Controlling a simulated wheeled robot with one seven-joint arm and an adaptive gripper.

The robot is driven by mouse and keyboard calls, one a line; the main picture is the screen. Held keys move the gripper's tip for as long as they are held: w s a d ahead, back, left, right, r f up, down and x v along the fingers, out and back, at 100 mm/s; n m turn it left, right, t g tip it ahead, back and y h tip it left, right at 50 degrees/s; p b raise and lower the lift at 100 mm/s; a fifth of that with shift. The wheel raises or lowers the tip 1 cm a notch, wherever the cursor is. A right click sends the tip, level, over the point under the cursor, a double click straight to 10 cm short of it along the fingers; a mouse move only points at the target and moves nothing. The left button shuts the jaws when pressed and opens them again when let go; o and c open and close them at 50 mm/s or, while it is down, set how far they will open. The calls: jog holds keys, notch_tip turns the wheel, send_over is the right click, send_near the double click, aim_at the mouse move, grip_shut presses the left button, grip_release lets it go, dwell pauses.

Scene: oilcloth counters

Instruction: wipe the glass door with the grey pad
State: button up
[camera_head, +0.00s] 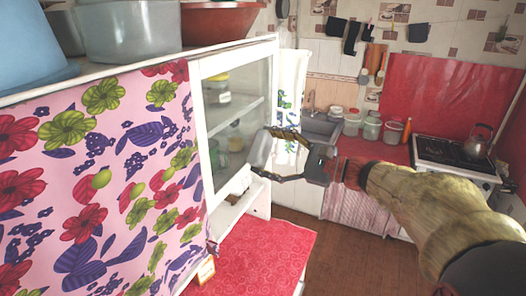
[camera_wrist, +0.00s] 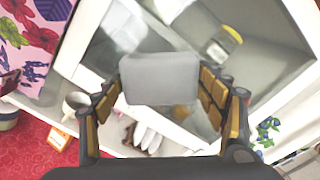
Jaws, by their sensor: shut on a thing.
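My gripper (camera_head: 263,152) is shut on the grey pad (camera_head: 261,150), reaching in from the right in the head view. In the wrist view the pad (camera_wrist: 160,80) is a pale grey block with rounded corners between the two fingers. The glass door (camera_head: 222,142) is a white-framed pane on the cabinet, just left of my gripper. In the wrist view the door's glass (camera_wrist: 190,32) lies behind the pad. I cannot tell whether the pad touches the glass. A jar with a yellow lid (camera_head: 221,85) shows through the pane.
A floral cloth (camera_head: 95,170) covers the cabinet's left side, with metal pots (camera_head: 125,30) on top. A red-covered counter (camera_head: 262,250) lies below the door. A sink (camera_head: 322,127), several jars (camera_head: 371,128) and a stove (camera_head: 450,150) with a kettle (camera_head: 477,140) stand behind.

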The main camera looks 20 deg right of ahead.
jog(key=shift+s+d, duration=0.1)
jog(key=shift+v, duration=1.4)
